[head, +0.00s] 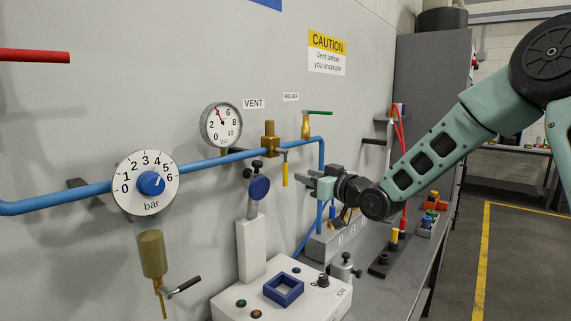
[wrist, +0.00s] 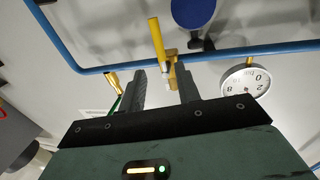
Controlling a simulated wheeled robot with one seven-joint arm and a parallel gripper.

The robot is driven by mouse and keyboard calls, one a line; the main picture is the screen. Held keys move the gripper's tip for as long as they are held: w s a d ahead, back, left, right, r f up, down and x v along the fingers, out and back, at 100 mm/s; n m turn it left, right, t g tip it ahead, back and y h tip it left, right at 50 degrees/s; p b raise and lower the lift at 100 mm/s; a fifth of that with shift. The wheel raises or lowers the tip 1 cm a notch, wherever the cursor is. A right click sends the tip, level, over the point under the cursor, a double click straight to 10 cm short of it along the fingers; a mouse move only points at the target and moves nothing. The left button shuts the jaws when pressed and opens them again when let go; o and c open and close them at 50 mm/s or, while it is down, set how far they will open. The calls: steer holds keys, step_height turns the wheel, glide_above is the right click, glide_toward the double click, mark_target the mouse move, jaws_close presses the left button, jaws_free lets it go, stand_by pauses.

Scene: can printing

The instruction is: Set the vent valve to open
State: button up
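The vent valve (head: 270,140) is a brass body on the blue pipe beside the VENT label (head: 253,104). Its yellow lever (head: 285,174) hangs straight down, across the line of the pipe. In the wrist view the yellow lever (wrist: 156,38) and brass body (wrist: 171,66) appear just beyond my fingertips. My gripper (head: 313,184) is to the right of the lever in the head view, apart from it. The wrist view shows my gripper (wrist: 163,80) with its fingers spread and nothing held between them.
The relief valve (head: 306,127) with a green handle is to the right. A round pressure gauge (head: 221,126) and a regulator dial (head: 146,183) are to the left. A blue round knob (head: 259,188) on a white stand is below the pipe, left of my gripper.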

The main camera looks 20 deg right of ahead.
mark_target(287, 169)
steer(key=p+x, duration=0.3)
steer(key=x, duration=0.6)
steer(key=shift+p, duration=0.4)
steer(key=shift+w+a+f, duration=0.1)
steer(key=shift+w+a, duration=0.1)
steer(key=shift+w, duration=0.2)
jaws_close()
